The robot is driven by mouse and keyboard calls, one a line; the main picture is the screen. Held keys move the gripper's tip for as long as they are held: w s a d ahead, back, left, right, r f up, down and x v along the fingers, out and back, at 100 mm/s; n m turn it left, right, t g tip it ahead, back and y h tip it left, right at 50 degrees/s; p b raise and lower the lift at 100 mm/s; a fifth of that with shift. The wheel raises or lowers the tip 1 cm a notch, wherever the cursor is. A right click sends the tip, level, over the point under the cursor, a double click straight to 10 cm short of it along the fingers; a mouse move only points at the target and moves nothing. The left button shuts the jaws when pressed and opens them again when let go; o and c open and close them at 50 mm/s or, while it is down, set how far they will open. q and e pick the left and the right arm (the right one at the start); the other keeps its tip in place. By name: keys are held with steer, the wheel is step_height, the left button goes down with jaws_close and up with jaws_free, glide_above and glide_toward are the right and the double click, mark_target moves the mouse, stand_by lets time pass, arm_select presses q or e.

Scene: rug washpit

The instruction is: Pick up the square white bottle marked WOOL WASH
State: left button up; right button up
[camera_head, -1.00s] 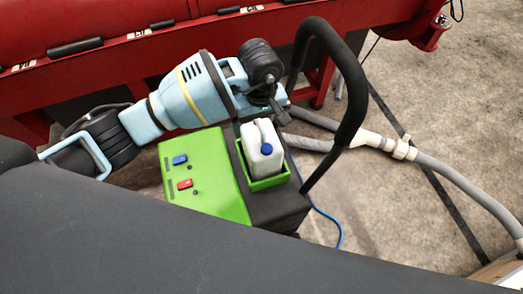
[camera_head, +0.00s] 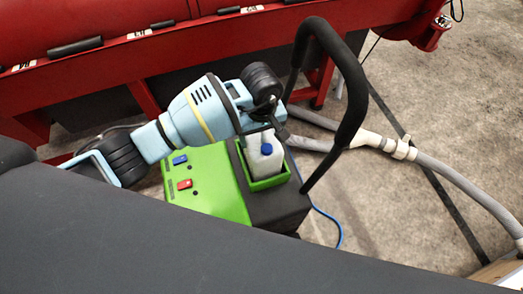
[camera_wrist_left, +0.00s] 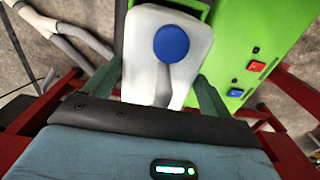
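The square white bottle (camera_head: 266,160) stands in a green holder (camera_head: 268,184) on the green and black machine. Its blue cap (camera_head: 267,149) faces the near side, and no WOOL WASH marking is readable. My left gripper (camera_head: 268,130) is over the bottle's top at its far side and hides part of it. In the left wrist view the bottle (camera_wrist_left: 150,70) and its blue cap (camera_wrist_left: 171,43) show between my two fingers. The fingers are spread to either side, with a small gap visible on the left. My right gripper is out of view.
A black handle (camera_head: 352,85) of the machine arches up just right of the bottle. The green panel (camera_head: 205,180) with blue and red switches lies left of it. A red frame (camera_head: 190,45) runs behind. A grey hose (camera_head: 455,180) crosses the floor at right.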

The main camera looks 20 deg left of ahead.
arm_select(q)
steer(key=c, duration=1.2)
steer(key=shift+w+r, duration=0.1)
steer(key=shift+r, duration=0.05)
steer(key=shift+c, duration=0.8)
steer(key=shift+r, duration=0.1)
